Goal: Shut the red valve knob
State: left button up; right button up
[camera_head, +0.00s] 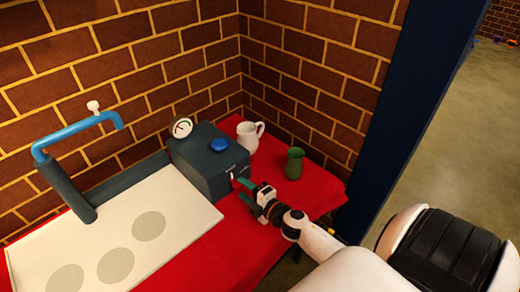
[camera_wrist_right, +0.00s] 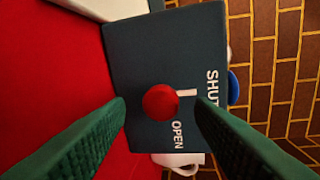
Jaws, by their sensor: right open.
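The red knob (camera_wrist_right: 160,101) is on a face of the dark grey valve box (camera_wrist_right: 135,50), with the words SHUT (camera_wrist_right: 212,88) and OPEN (camera_wrist_right: 178,134) printed beside it. A short white bar (camera_wrist_right: 187,93) lies next to the knob, towards the word SHUT. In the head view the box (camera_head: 205,165) stands on the red table; I cannot make out the knob there. My right gripper (camera_head: 246,190) is open in front of the box. Its green fingers lie on either side of the knob in the wrist view, with gaps showing. My left gripper is out of view.
A white jug (camera_head: 249,137) and a green jug (camera_head: 294,164) stand right of the box. A gauge (camera_head: 181,127) and a blue button (camera_head: 219,144) are on the box. A pale tray (camera_head: 100,235) and a blue pipe (camera_head: 75,130) are at left. Brick walls close the back.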

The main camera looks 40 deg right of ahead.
jog(key=s, duration=0.3)
jog(key=s+r+b, duration=0.1)
jog(key=s, duration=0.5)
jog(key=shift+s+d+r, duration=0.25)
jog(key=shift+s+d, duration=0.1)
jog(key=shift+s, duration=0.05)
